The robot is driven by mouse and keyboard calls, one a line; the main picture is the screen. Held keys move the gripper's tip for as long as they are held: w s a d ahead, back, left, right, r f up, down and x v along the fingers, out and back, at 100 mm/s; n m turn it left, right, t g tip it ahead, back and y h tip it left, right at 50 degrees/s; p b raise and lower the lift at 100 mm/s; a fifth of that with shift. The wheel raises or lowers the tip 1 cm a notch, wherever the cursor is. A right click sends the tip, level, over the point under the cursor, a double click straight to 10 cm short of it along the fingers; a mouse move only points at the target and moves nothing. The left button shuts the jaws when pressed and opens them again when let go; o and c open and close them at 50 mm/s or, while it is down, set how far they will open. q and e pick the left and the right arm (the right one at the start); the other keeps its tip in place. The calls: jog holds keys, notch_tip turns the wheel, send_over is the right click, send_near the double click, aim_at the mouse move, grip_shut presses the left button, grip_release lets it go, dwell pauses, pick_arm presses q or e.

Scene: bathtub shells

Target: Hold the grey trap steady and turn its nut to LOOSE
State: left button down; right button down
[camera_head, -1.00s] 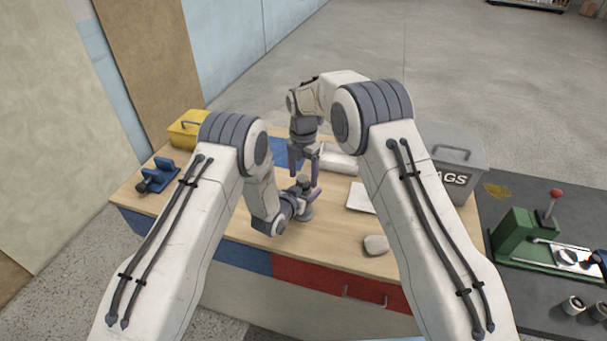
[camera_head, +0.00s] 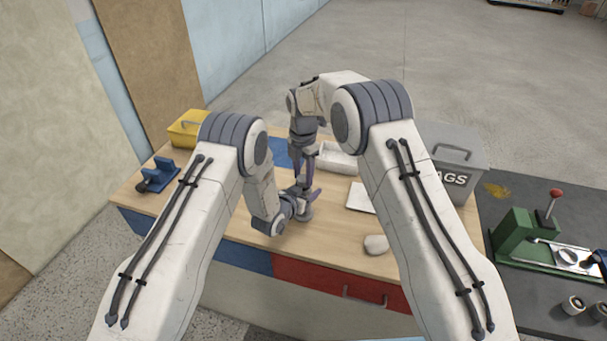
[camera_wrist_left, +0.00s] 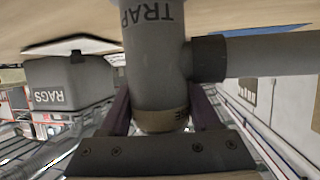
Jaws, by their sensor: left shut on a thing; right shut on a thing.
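The grey trap (camera_head: 306,215) stands on the workbench, mostly covered by my grippers in the head view. In the left wrist view, which is upside down, the trap body (camera_wrist_left: 155,60) shows its TRAP lettering, a side pipe (camera_wrist_left: 270,55) with a dark collar, and a tan band. My left gripper (camera_head: 304,201) is shut around the trap body from the side, one finger on each side of it. My right gripper (camera_head: 303,184) points straight down over the trap and is shut on the nut at its top. The nut and its markings are hidden by the fingers.
The bench holds a blue clamp-like fixture (camera_head: 157,175), a yellow box (camera_head: 187,129), a white tray (camera_head: 338,158), a white sheet (camera_head: 361,197) and a pale rounded lump (camera_head: 376,244). A grey RAGS bin (camera_head: 455,160) stands right. A green machine (camera_head: 515,238) is farther right.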

aim_at(303, 178)
jog(key=m, duration=0.6)
dwell(0.6)
jog(key=shift+c, duration=1.9)
grip_release()
notch_tip(303, 178, up, 12)
